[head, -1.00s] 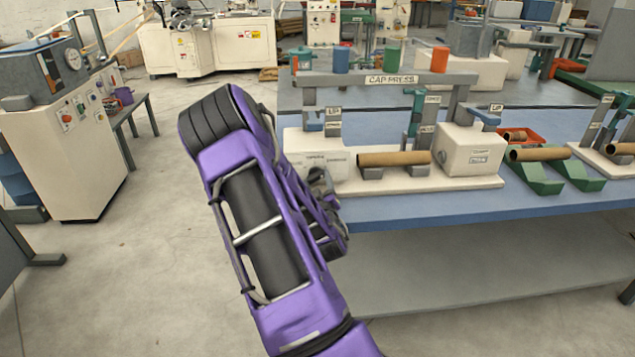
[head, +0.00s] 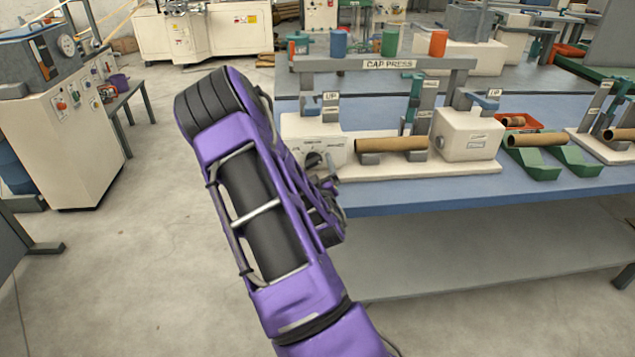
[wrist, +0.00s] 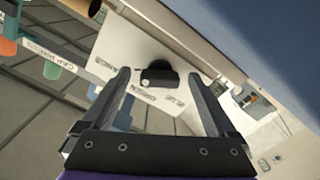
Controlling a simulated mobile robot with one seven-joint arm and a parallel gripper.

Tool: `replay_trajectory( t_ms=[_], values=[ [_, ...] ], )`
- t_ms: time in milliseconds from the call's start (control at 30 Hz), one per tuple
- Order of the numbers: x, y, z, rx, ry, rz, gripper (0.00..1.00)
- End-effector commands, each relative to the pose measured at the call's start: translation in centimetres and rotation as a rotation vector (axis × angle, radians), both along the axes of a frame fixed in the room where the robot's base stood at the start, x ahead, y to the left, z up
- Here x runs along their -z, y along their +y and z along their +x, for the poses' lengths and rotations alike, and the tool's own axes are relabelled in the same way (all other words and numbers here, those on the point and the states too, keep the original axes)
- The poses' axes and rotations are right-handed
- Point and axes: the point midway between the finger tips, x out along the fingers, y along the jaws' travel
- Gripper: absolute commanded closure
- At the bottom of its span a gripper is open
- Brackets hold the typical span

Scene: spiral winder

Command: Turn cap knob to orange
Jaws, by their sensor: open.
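The cap knob (wrist: 158,75) is black, on a white panel (wrist: 125,52) of the cap press, with small colour words printed around it. In the wrist view, my gripper (wrist: 158,76) is open, with one finger on either side of the knob and gaps between. I cannot tell whether the fingertips reach its depth. The words are slanted and blurred, so the knob's exact setting is hard to read. In the head view, the knob (head: 312,160) shows on the white box at the left of the cap press (head: 300,63), and my arm hides most of my gripper.
A cardboard tube (head: 390,144) lies across the press. Blue (head: 338,42), green (head: 390,42) and orange (head: 438,43) cylinders stand on its top beam. The blue table (head: 430,190) has a front edge close to my arm. Open floor lies at the left.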

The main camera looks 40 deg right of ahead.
Motion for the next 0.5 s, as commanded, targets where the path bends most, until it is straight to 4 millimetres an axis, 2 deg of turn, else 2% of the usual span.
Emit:
replay_trajectory(
  t_ms=[167,500],
  values=[
    [0.0,1.6,-2.5,0.001,0.003,0.002,0.07],
    [0.1,6.0,-9.7,0.001,0.005,0.003,0.07]
  ],
)
